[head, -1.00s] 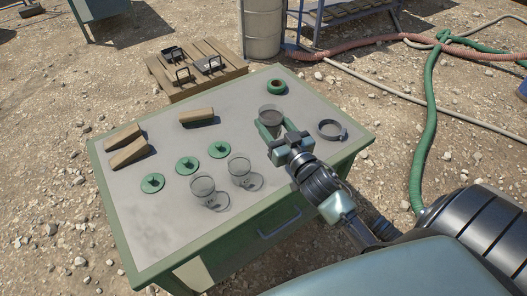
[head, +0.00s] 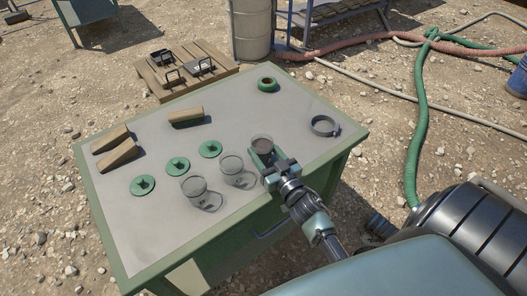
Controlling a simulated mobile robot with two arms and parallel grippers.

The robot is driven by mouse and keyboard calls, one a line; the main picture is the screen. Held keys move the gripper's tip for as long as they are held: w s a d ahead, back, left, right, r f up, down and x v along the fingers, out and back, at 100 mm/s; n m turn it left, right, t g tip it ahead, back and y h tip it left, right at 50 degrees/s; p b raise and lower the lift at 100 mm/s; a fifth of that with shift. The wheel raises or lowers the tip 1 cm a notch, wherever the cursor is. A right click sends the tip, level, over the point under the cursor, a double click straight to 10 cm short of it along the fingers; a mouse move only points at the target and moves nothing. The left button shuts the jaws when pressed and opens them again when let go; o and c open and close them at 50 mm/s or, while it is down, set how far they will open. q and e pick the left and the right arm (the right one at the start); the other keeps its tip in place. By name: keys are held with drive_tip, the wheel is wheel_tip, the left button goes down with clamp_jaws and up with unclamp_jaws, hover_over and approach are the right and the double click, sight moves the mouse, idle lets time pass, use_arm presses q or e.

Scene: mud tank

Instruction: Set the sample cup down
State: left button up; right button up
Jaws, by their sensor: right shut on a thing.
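The sample cup (head: 261,143) is a clear cup with dark contents, over the right-middle part of the green-edged table (head: 150,233). My right gripper (head: 263,156) is shut on it, with green fingers at its near side. The cup looks upright. I cannot tell whether its base touches the tabletop, as the gripper hides it. Two other clear cups, a left one (head: 193,188) and a right one (head: 232,168), stand just left of the gripper. My left gripper is not in view.
Green lids (head: 178,166) lie in a row left of the cups. A pallet (head: 187,70) stands behind the table. Clear tabletop lies behind the held cup.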

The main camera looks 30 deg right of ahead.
drive_tip(key=shift+f, duration=0.15)
drive_tip(key=o, duration=1.3)
drive_tip(key=shift+s, duration=0.15)
drive_tip(key=s, duration=1.1)
drive_tip(key=shift+s+a+b, duration=0.3)
drive_tip(key=shift+s+b, duration=0.05)
drive_tip(key=shift+s, duration=0.05)
